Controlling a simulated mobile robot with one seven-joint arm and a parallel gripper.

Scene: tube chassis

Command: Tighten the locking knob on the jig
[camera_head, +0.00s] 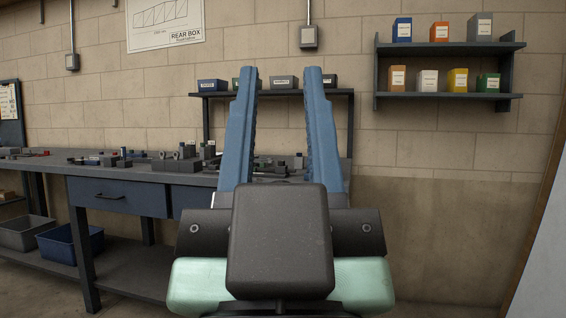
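My gripper (280,72) fills the middle of the view, with two long blue fingers pointing up and away. The fingers stand well apart with nothing between them. The workbench (45,175) runs along the wall behind and to the left. On it, a dark grey block-like fixture (178,164) with small upright parts may be the jig, but it is too small to be sure. I cannot make out a locking knob. My gripper is in front of the bench and hides part of its right end.
More small metal parts (98,159) lie along the bench, with a drawer (118,196) below. A grey bin (24,233) and a blue bin (66,242) sit under it. A wall shelf (450,98) with boxes hangs at the right. The floor at right looks clear.

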